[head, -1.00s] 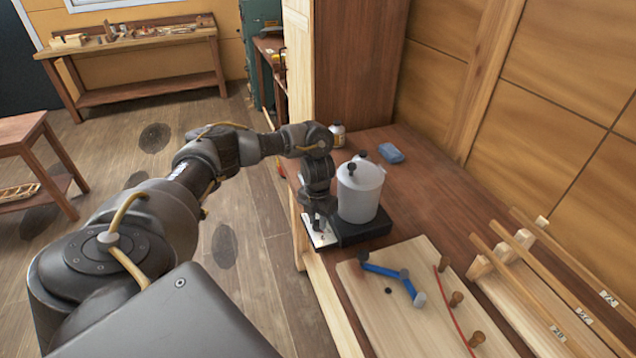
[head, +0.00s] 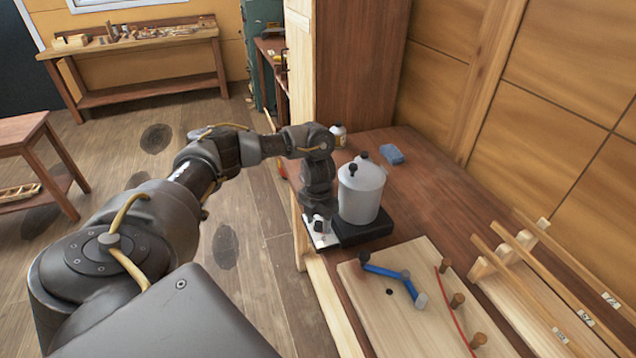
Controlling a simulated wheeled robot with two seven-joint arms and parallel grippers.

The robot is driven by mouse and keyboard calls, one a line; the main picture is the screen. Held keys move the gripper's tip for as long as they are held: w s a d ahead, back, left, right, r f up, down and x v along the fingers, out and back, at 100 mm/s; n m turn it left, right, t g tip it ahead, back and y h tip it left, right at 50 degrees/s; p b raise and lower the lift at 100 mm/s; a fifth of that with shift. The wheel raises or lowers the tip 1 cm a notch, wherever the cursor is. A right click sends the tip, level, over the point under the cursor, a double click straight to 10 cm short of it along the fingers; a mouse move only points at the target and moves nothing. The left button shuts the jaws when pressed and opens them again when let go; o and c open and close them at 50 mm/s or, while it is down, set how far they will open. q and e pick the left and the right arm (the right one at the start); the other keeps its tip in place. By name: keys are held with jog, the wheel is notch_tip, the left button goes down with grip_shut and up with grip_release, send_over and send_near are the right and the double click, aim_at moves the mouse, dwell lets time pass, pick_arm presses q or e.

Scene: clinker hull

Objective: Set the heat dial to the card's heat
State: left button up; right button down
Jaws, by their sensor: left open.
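The white pot (head: 361,192) with black knobs on its lid stands on a black base (head: 362,228) on the bench. A small white panel (head: 328,240) sits at the base's left front, with small knob-like parts on it. My left gripper (head: 318,222) points down right over this panel, just left of the pot. It is open; the heat dial is too small and too covered by the gripper to make out clearly. I cannot read a card. My right gripper is not in view.
A pale board (head: 440,320) with a blue jointed strip (head: 388,270) and wooden pegs lies in front of the pot. A rack of wooden strips (head: 540,290) stands right. A blue cloth (head: 391,154) and a small bottle (head: 338,134) lie behind.

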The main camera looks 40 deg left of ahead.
aim_at(318, 223)
pick_arm(q)
jog(key=shift+r, duration=0.1)
notch_tip(318, 223, up, 11)
jog(key=p, duration=0.1)
jog(key=shift+f+p, duration=0.2)
jog(key=shift+p, duration=0.15)
